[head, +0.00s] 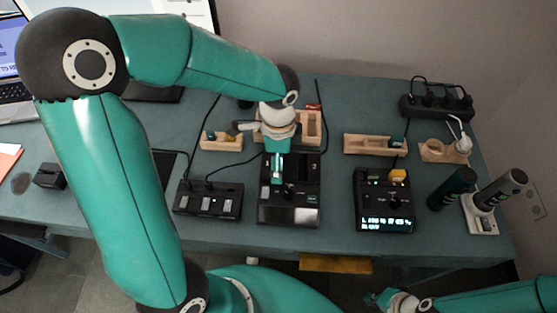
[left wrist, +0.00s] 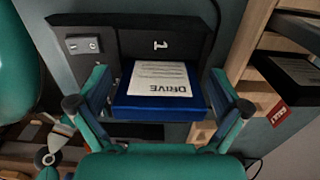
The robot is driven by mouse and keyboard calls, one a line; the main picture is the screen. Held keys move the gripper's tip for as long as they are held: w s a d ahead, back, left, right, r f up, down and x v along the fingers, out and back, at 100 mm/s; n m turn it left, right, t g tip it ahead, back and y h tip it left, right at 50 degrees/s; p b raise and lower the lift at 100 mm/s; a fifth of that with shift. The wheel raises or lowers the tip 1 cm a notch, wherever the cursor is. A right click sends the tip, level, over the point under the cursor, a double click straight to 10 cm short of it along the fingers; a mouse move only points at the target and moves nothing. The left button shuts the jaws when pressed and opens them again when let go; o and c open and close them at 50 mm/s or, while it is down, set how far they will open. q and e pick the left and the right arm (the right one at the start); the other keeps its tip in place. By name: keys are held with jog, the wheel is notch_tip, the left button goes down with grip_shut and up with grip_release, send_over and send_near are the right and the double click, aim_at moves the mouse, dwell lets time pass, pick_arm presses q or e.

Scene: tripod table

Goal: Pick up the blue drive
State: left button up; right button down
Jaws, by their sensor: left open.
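The blue drive (left wrist: 162,104), with a white label reading "DRIVE", sits at the slot marked 1 of a black dock (left wrist: 150,42) in the left wrist view. My left gripper (left wrist: 158,78) is open, with one finger on each side of the drive. I cannot tell whether the fingers touch it. In the head view, my left gripper (head: 278,176) is over the black dock (head: 290,212) and hides most of the drive. My right gripper (head: 384,298) is low at the bottom right, away from the dock, and its jaws are too small to read.
A black switch box (head: 208,201) stands left of the dock, and a device with a lit display (head: 384,205) stands right. Wooden trays (head: 222,141) (head: 372,146) lie behind. Dark cylinders (head: 452,188) and a power strip (head: 436,106) are at the right. Cables cross the table.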

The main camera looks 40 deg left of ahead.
pick_arm(q)
jog(key=c, duration=1.3)
jog(key=shift+r, duration=0.15)
